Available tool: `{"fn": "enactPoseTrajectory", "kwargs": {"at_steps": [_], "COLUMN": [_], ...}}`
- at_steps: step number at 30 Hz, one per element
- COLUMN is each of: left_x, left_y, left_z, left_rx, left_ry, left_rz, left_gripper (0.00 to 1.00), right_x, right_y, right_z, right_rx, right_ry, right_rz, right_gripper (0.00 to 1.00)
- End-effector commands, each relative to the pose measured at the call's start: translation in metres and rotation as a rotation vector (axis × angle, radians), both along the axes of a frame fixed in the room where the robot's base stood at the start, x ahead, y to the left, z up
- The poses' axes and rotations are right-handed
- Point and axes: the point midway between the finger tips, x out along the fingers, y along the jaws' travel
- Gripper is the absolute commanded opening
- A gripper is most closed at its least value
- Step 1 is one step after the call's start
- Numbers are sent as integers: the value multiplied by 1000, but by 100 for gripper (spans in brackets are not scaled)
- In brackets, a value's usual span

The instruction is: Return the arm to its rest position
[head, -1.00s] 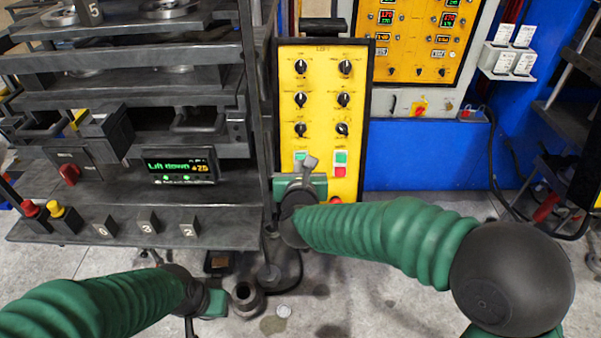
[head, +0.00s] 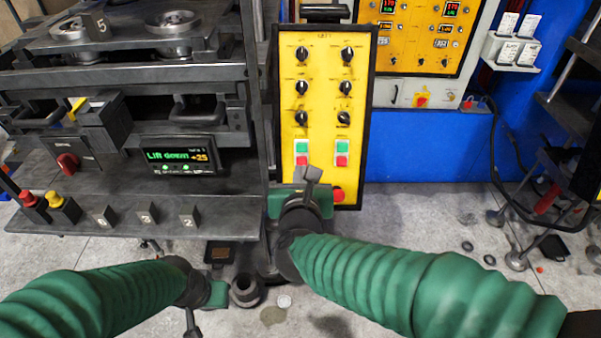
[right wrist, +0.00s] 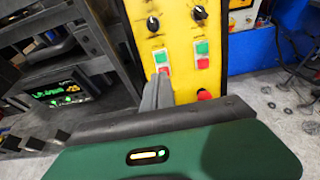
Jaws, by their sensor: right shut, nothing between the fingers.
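My right gripper (head: 311,175) is shut and empty. In the head view it shows just below the green and red buttons of the yellow panel (head: 322,70), apart from them as far as I can tell. Its closed fingers also show in the right wrist view (right wrist: 158,92), overlapping the left red button (right wrist: 164,71). My right arm reaches in from the lower right. My left gripper (head: 196,322) hangs low over the floor at the bottom left, and its fingers are too small to read.
A dark cup-like part (head: 246,290) is on the floor. A yellow control cabinet (head: 425,35) stands behind.

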Motion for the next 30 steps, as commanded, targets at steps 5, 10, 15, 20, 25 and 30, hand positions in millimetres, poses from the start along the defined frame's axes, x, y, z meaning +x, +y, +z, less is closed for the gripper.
{"fn": "enactPoseTrajectory", "kwargs": {"at_steps": [5, 10, 15, 20, 25, 30], "left_x": [0, 0, 0, 0, 0, 0], "left_y": [0, 0, 0, 0, 0, 0], "left_z": [0, 0, 0, 0, 0, 0], "left_rx": [0, 0, 0, 0, 0, 0], "left_ry": [0, 0, 0, 0, 0, 0], "left_rz": [0, 0, 0, 0, 0, 0], "left_gripper": [36, 36, 36, 36, 36, 36], "right_x": [-1, 1, -2, -46, -128, -181], "right_y": [0, -3, -27, -82, -155, -197], "right_z": [1, -5, -49, -123, -188, -211], "right_rx": [0, -96, -719, -1461, -1954, -2065], "right_ry": [-1, 8, 74, 160, 140, 23], "right_rz": [0, 56, 446, 1061, 1828, 2293], "right_gripper": [0, 0, 0, 0, 0, 0]}}
